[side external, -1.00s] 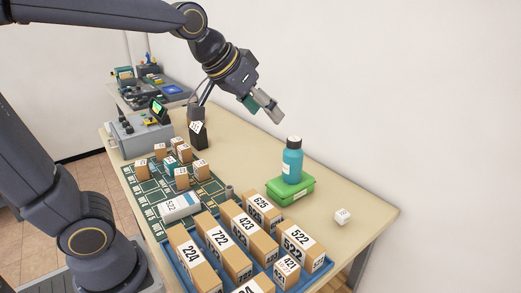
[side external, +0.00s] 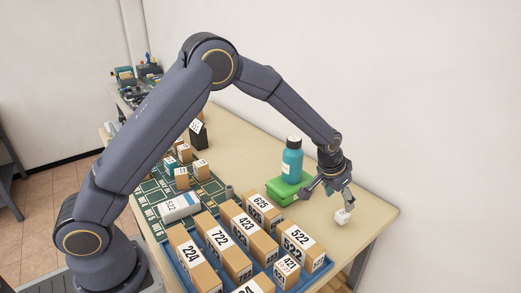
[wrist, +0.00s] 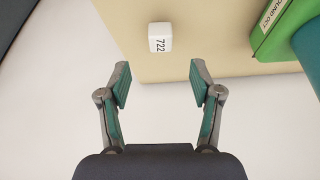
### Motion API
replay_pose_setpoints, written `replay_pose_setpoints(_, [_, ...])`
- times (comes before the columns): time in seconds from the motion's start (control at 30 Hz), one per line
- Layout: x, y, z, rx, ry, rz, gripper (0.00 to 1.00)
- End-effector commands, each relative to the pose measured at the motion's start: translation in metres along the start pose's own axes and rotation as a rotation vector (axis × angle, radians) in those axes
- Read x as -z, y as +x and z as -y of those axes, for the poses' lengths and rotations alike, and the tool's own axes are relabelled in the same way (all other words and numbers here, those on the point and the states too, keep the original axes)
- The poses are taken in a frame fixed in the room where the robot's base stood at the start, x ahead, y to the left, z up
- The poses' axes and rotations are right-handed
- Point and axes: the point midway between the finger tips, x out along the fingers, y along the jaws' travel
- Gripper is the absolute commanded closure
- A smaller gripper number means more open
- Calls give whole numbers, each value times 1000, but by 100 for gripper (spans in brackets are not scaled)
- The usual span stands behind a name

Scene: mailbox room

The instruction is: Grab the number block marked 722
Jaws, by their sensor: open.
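The small white block marked 722 (wrist: 160,37) lies on the table near its edge, its number readable in the wrist view. In the side view the white block (side external: 342,217) is at the right end of the table, just below my gripper (side external: 338,201). In the wrist view my gripper (wrist: 161,84) is open and empty, its two fingers spread wider than the block. The block lies ahead of the fingertips, roughly centred between them, not between the pads. A larger brown box also marked 722 (side external: 225,253) stands in the blue tray.
A green box (side external: 285,188) with a teal bottle (side external: 292,160) on it stands left of my gripper and shows at the top right of the wrist view. The blue tray (side external: 185,282) holds several brown numbered boxes. A white wall rises behind the table.

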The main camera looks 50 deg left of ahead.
Motion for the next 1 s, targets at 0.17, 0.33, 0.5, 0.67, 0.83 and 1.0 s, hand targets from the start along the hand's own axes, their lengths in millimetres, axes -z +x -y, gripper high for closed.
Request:
replay_pose_setpoints(0.17, [0, 31, 0, 0, -1, 0, 35])
replay_pose_setpoints(0.33, [0, 42, 0, 0, -1, 1, 35])
replay_pose_setpoints(0.5, [1, 68, 1, 0, -1, 2, 35])
replay_pose_setpoints(0.67, [2, 87, 1, -1, -1, 1, 35])
replay_pose_setpoints(0.83, [2, 90, 1, -1, -1, -1, 35])
replay_pose_setpoints(1.0, [2, 90, 1, 0, -1, -1, 43])
